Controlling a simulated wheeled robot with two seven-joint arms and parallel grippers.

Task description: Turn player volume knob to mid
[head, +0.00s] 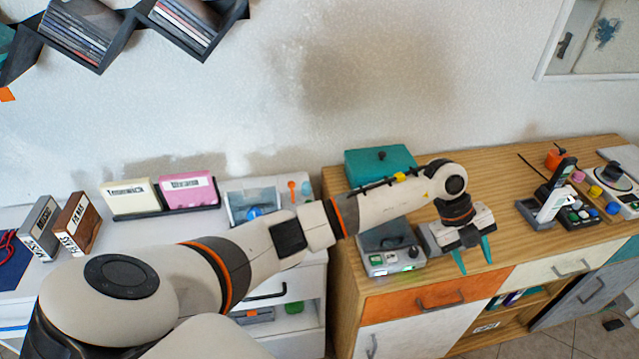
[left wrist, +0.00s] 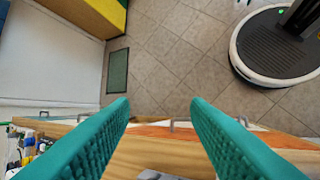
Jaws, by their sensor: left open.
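A grey player (head: 396,262) with a small green light and small controls on its front stands at the left front of the wooden cabinet. My left gripper (head: 475,262) is open and empty, just right of the player near the cabinet's front edge, fingers pointing down and apart from the player. In the left wrist view its two teal fingers (left wrist: 160,110) are spread, with the cabinet edge and floor beyond.
A white unit with two labelled boxes (head: 188,190) stands left.

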